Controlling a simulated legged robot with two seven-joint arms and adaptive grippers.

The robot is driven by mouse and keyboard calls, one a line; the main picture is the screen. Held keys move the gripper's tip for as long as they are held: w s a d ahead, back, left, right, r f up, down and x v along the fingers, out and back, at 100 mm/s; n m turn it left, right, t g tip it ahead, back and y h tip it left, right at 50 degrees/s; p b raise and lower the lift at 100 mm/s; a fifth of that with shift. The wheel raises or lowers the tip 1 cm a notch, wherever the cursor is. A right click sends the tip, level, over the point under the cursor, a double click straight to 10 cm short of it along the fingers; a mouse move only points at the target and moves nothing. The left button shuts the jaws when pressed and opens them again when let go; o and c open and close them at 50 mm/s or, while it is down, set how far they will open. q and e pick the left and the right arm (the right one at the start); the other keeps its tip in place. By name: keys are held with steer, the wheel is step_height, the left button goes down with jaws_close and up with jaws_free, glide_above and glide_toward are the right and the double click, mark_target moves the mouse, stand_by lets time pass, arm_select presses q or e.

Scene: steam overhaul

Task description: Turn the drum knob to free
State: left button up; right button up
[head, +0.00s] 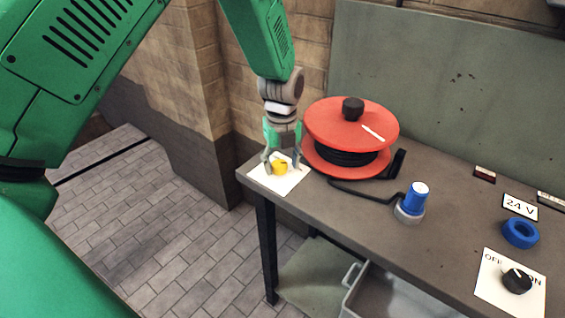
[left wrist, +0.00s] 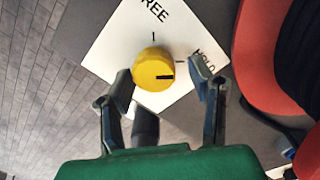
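The yellow drum knob (head: 280,168) stands on a white card (head: 262,182) at the table's left corner. In the left wrist view the knob (left wrist: 150,66) has a black mark pointing right, towards the tick by "HOLD"; the tick by "FREE" is above it. "FREE" is partly cut off by the frame edge. My left gripper (head: 282,164) is over the card with its fingers on both sides of the knob. My right gripper does not show.
A red cable drum (head: 325,120) with black cable stands close to the right of the knob. Further right are a blue-capped plug (head: 415,197), a blue ring (head: 520,233), a "24 V" sign (head: 520,207) and a black OFF/ON knob (head: 517,280).

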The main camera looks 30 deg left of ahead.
arm_select(q)
steer(key=c, duration=0.7)
steer(key=shift+a, duration=0.4)
steer(key=shift+c, duration=0.2)
steer(key=shift+d, duration=0.1)
